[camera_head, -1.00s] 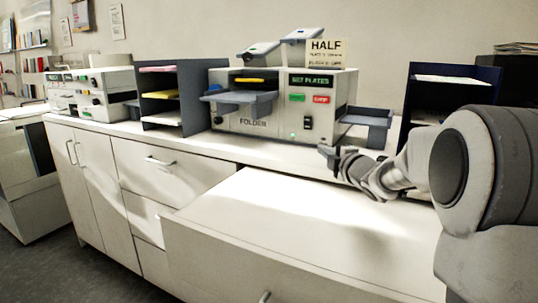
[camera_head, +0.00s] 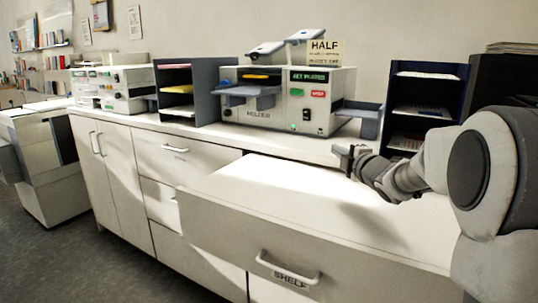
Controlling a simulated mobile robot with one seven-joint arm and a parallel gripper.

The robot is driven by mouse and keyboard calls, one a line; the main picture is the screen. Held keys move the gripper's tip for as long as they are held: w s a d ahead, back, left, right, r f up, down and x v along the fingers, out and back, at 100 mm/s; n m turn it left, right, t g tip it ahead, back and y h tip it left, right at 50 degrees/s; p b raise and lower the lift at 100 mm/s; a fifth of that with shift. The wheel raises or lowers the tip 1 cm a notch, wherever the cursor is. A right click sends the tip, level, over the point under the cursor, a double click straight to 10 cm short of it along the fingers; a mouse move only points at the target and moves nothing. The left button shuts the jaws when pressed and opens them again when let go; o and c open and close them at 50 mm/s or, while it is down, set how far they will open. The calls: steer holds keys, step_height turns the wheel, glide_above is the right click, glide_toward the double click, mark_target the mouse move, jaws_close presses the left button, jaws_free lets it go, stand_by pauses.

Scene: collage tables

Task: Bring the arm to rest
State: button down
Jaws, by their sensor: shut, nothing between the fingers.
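My gripper (camera_head: 344,157) is at the end of my grey arm (camera_head: 425,168), which reaches in from the right side of the head view. The gripper is shut and empty. It points left, over the white counter, in front of the folder machine's (camera_head: 290,101) right side tray (camera_head: 362,115). I cannot tell how high it is above the surface. The arm hides part of the counter and of the dark paper rack behind it.
A dark blue paper rack (camera_head: 395,108) stands behind my arm. Another dark rack (camera_head: 180,78) stands left of the folder. A white drawer front (camera_head: 245,232) with a handle and a "SHELF" label juts forward. Its white top (camera_head: 290,190) is clear. Open floor (camera_head: 60,240) lies at lower left.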

steer(key=s+f+m+g+h, duration=0.1)
steer(key=s+m+g+h, duration=0.1)
steer(key=s+m, duration=0.3)
steer(key=s+f+m+g+h, duration=0.1)
steer(key=s+m, duration=0.4)
steer(key=s, duration=0.8)
steer(key=s+f+m+g+h, duration=0.1)
steer(key=s+m+g+h, duration=0.2)
steer(key=s+m, duration=0.3)
steer(key=shift+s+d+f+g+h, duration=0.15)
steer(key=shift+s+g, duration=0.1)
steer(key=shift+s, duration=0.6)
steer(key=shift+s+a+f+g+h, duration=0.15)
steer(key=shift+s+g, duration=0.1)
steer(key=shift+s, duration=0.55)
steer(key=s+a+f+m+g+y+p, duration=0.1)
steer(key=s+a+f+m+g, duration=0.1)
steer(key=s, duration=0.6)
steer(key=s+a+f+m+g+y+p, duration=0.1)
steer(key=s+a+f+m+g, duration=0.15)
steer(key=s, duration=0.55)
step_height(320, 180, up, 19)
steer(key=p, duration=1.9)
steer(key=shift+w+r, duration=0.15)
steer(key=shift+w, duration=0.25)
